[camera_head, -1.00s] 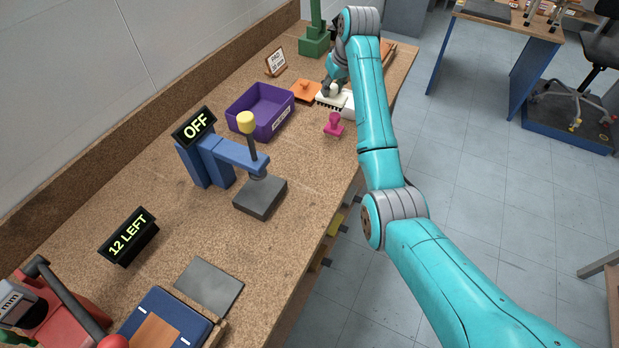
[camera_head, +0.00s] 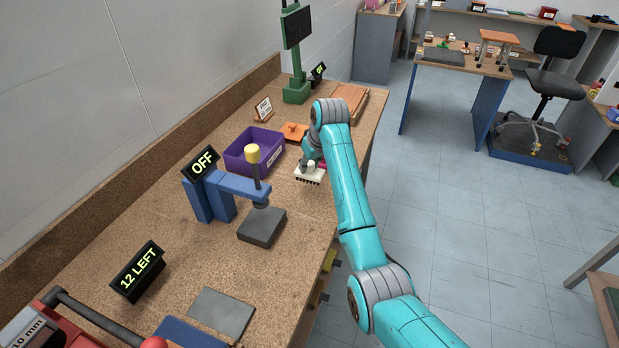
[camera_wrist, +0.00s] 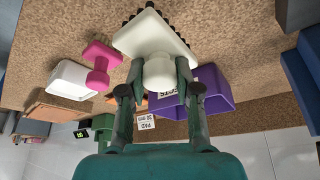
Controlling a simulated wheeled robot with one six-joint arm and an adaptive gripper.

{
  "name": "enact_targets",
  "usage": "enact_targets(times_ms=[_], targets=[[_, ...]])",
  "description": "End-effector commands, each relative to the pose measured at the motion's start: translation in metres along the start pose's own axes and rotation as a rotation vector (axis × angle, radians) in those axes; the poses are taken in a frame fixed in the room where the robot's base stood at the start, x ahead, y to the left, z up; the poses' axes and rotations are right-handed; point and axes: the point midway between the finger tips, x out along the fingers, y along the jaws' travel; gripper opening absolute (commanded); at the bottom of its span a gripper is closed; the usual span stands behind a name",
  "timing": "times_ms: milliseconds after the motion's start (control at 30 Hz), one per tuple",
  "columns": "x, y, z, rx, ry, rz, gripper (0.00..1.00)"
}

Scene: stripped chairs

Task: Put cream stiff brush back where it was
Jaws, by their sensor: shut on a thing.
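The cream stiff brush (camera_head: 311,175) has a square cream plate with dark bristles and a round knob. It also shows large in the wrist view (camera_wrist: 152,36), with its bristles toward the worktop. My gripper (camera_head: 312,160) is shut on the brush's knob, between both fingers in the wrist view (camera_wrist: 158,88). The brush is over the cork-coloured worktop, in front of the purple bin; I cannot tell whether its bristles touch the surface.
A pink stamp-like piece (camera_wrist: 100,54) and a white box (camera_wrist: 70,79) are near. The blue press (camera_head: 211,196) stands nearer. Open worktop (camera_head: 303,217) lies in front.

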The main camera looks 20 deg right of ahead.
Motion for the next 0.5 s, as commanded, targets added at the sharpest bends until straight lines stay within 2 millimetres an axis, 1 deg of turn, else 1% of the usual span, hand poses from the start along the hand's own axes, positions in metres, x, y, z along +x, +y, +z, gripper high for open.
enact_targets(times_ms=[167, 300, 400, 500], targets=[[0.019, 0.000, 0.008, 0.000, -0.002, -0.001, 0.04], [0.038, 0.000, 0.016, 0.000, -0.002, -0.001, 0.04], [0.044, 0.000, 0.018, -0.001, 0.000, 0.000, 0.04], [0.044, 0.000, 0.018, -0.001, 0.001, 0.000, 0.04]])
